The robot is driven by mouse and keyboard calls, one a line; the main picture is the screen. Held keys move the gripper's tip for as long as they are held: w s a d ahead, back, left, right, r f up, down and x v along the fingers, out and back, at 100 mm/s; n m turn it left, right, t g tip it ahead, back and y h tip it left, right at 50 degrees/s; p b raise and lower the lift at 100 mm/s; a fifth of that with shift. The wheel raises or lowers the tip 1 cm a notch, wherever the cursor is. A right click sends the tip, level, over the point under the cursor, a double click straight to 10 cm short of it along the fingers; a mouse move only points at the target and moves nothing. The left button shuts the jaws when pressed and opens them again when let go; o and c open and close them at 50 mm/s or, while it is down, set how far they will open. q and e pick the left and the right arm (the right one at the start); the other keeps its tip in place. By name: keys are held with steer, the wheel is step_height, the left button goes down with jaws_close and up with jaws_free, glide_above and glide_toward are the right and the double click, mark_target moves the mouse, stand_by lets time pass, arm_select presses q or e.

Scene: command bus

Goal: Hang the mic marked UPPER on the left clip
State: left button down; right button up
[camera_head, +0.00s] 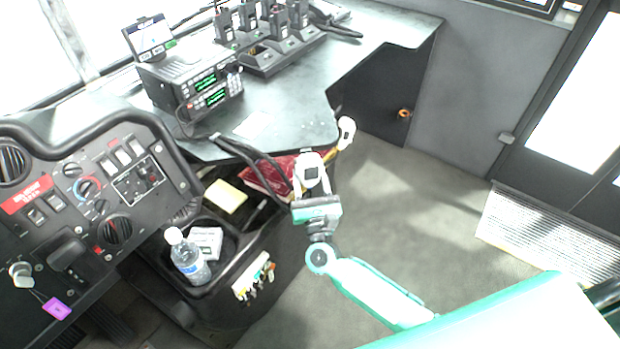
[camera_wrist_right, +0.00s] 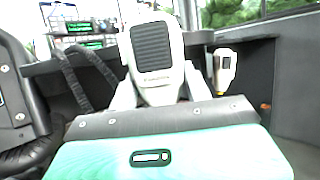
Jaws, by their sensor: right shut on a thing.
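My right gripper (camera_head: 313,186) is shut on a white hand mic with a dark grille (camera_head: 309,158). It holds the mic upright just off the front edge of the dash counter. In the right wrist view the held mic (camera_wrist_right: 152,50) stands between the fingers; its marking is too small to read. A second white mic (camera_head: 346,131) hangs at the counter edge to the right, and also shows in the right wrist view (camera_wrist_right: 225,68). I cannot make out the left clip; the held mic may cover it. My left gripper is not in view.
Two stacked radios (camera_head: 197,88) with green displays stand on the counter (camera_head: 290,105). Dark cords (camera_head: 240,150) run over its front edge. Below are a red packet (camera_head: 265,176), a water bottle (camera_head: 187,257) and a console. The floor (camera_head: 410,205) to the right is clear.

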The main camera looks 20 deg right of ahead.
mark_target(310, 189)
steer(key=shift+w+b, duration=0.1)
steer(key=shift+b, duration=0.45)
stand_by(0.9)
steer(key=shift+f, duration=0.2)
steer(key=shift+f+b, duration=0.5)
steer(key=shift+b, duration=0.25)
steer(key=shift+f, duration=0.1)
steer(key=shift+f+b, duration=0.4)
steer(key=shift+b, duration=0.25)
steer(key=shift+f, duration=0.2)
steer(key=shift+f+b, duration=0.4)
steer(key=shift+b, duration=0.35)
steer(key=shift+f, duration=0.15)
steer(key=shift+f+b, duration=0.15)
steer(key=shift+b, duration=0.3)
